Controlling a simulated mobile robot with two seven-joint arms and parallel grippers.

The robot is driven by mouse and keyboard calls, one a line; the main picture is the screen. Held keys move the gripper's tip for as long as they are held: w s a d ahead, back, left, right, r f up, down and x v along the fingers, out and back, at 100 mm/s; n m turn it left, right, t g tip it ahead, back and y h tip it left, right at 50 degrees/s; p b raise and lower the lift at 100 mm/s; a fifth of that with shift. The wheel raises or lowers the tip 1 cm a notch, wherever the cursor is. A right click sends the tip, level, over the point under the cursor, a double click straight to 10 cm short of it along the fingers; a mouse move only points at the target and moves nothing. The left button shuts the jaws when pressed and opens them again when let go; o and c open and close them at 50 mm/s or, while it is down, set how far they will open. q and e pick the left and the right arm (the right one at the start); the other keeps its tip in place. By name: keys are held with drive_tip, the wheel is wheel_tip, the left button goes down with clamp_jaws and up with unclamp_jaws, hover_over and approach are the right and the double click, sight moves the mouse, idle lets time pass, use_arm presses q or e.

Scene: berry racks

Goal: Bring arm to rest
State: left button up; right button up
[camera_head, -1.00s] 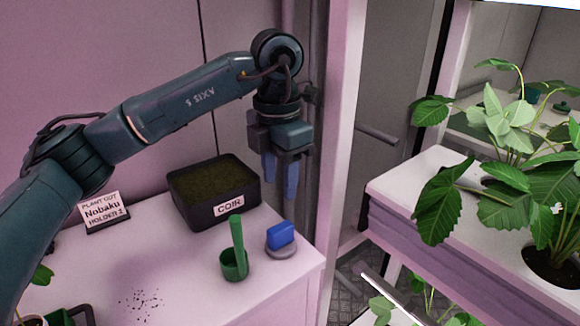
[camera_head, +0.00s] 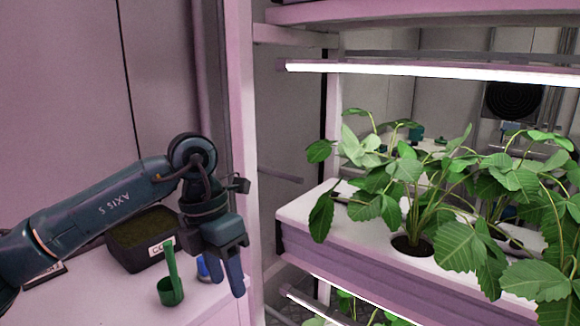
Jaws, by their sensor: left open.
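My left arm comes in from the left, and its gripper (camera_head: 228,279) points down at the right end of the pink-lit bench (camera_head: 205,308). The two blue fingers are apart with nothing between them. My right gripper is not in view.
A black coir box (camera_head: 140,262) and a green cup with a green handle (camera_head: 171,288) stand on the bench. A rack post (camera_head: 243,130) rises just right of the gripper. Leafy plants (camera_head: 410,190) grow in a white rack tray (camera_head: 300,212) at right, under a lit tube (camera_head: 400,70).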

use_arm(q)
drive_tip(key=s+d+n+g+h+p, duration=0.2)
drive_tip(key=s+d+g+h, duration=0.55)
drive_tip(key=d+h, duration=0.75)
drive_tip(key=w+a+r+n+t+h+p, duration=0.1)
drive_tip(key=w+a+n+t+h, duration=0.1)
drive_tip(key=n+t, duration=0.7)
drive_tip(key=w+a+n+t+h+p, duration=0.1)
drive_tip(key=n+t+h, duration=0.2)
drive_tip(key=n+t, duration=0.65)
drive_tip(key=w+a+f+n+t+y+p, duration=0.1)
drive_tip(key=w+a+f+n+t+y, duration=0.1)
drive_tip(key=a+f+n+t+y, duration=0.65)
drive_tip(key=s+a+f+n+g+y+p, duration=0.1)
drive_tip(key=s+a+f+n+g+y, duration=0.3)
drive_tip(key=f, duration=0.5)
drive_tip(key=s+a+f+n+g+y, duration=0.4)
drive_tip(key=s+f+n+y, duration=0.2)
drive_tip(key=s+f+n, duration=0.2)
drive_tip(key=shift+s+f+p, duration=0.35)
drive_tip(key=shift+s+f, duration=0.35)
drive_tip(key=shift+s, duration=0.05)
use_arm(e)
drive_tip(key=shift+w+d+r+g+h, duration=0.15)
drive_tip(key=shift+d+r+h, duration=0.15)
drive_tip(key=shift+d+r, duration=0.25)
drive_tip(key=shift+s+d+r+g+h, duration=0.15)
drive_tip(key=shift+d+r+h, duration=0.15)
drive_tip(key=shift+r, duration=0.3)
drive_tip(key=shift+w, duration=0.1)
